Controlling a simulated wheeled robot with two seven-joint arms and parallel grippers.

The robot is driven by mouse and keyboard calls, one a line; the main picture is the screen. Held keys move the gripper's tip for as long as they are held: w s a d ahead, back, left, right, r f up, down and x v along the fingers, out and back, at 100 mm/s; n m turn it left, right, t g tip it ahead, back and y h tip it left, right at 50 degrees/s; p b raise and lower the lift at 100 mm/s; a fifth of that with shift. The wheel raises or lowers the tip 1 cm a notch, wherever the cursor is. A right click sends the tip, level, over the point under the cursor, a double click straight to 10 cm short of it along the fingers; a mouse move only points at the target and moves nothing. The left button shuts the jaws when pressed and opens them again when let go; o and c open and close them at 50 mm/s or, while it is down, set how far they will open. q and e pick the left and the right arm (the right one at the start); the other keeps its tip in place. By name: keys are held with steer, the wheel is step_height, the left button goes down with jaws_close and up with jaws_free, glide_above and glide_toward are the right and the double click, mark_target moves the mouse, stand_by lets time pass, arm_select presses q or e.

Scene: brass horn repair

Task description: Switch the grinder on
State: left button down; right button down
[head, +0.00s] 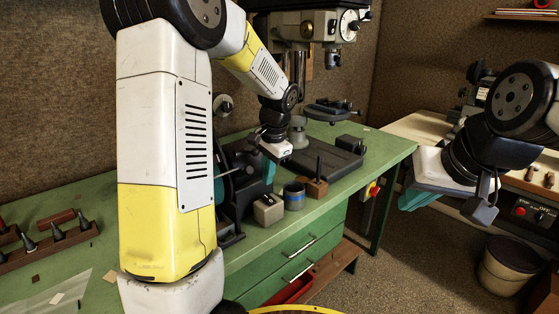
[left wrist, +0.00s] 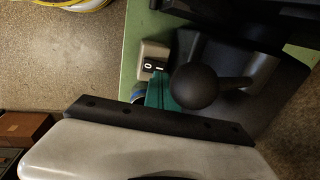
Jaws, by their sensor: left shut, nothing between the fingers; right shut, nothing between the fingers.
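The grinder (head: 240,182) is a dark machine on the green bench, partly hidden behind my left arm. A small beige switch box (head: 268,209) with a dark top stands just in front of it. In the left wrist view the switch box (left wrist: 153,60) shows a black rocker marked 0 and I. My left gripper (head: 268,168) is shut and empty, above and behind the box in the head view. Its teal fingers (left wrist: 160,93) show close to the rocker in the wrist view; contact cannot be told. My right gripper (head: 415,199) is shut and empty, off to the right, away from the bench.
A blue tin (head: 294,195) and a wooden block (head: 316,188) stand right of the switch box. A drill press (head: 318,150) stands behind. A dark ball knob (left wrist: 195,86) is beside my left fingers. Open floor lies right of the bench.

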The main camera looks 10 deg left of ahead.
mark_target(268, 201)
arm_select(q)
steer(key=f, duration=0.3)
steer(key=a+f, duration=0.1)
steer(key=f, duration=0.1)
steer(key=shift+w+f, duration=0.35)
steer(key=shift+f, duration=0.1)
steer(key=shift+f, duration=0.25)
steer(key=shift+s, duration=0.1)
steer(key=shift+s+d+f, duration=0.1)
steer(key=shift+s+d, duration=0.35)
steer(key=shift+d, duration=0.2)
step_height(268, 201, up, 14)
steer(key=s+d, duration=0.1)
steer(key=shift+d, duration=0.4)
